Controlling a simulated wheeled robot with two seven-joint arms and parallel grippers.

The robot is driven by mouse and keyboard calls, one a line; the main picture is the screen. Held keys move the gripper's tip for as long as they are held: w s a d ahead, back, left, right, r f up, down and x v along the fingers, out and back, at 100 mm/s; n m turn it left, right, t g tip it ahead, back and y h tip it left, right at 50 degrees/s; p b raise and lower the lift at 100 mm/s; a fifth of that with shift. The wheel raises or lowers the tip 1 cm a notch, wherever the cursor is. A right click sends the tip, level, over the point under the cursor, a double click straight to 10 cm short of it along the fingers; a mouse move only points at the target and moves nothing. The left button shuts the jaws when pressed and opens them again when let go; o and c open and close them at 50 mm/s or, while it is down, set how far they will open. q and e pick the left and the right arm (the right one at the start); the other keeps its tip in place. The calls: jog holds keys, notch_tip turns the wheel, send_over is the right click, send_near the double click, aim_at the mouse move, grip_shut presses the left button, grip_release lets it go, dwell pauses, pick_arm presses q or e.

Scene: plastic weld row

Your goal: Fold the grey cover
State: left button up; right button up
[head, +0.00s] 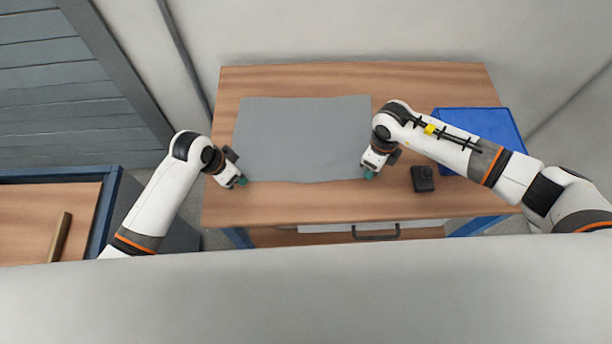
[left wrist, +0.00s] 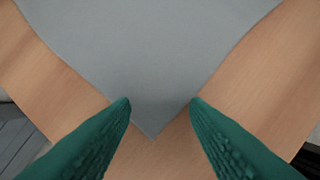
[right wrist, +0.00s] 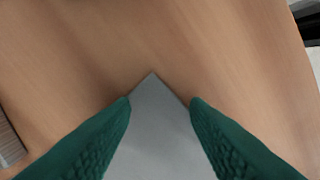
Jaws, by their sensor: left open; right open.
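The grey cover (head: 302,138) lies flat and spread out on the wooden table. My left gripper (head: 243,182) is at the cover's near left corner. In the left wrist view its green fingers (left wrist: 160,102) are open, with the corner of the cover (left wrist: 160,60) between them. My right gripper (head: 369,175) is at the near right corner. In the right wrist view its fingers (right wrist: 160,102) are open on either side of that corner of the cover (right wrist: 153,125). My right wrist hides part of the cover's right edge in the head view.
The wooden table (head: 300,205) has bare strips around the cover. A blue tray or mat (head: 490,122) lies at the right, partly behind my right arm. A small black device (head: 423,179) sits right of my right gripper. Another bench with a wooden bar (head: 60,237) stands at the left.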

pick_arm(q)
jog(key=shift+f, duration=0.15)
pick_arm(e)
jog(key=shift+f, duration=0.15)
pick_arm(q)
jog(key=shift+c, duration=0.4)
pick_arm(e)
jog(key=shift+f, duration=0.15)
jog(key=shift+c, duration=0.4)
pick_arm(q)
grip_shut()
pick_arm(e)
grip_shut()
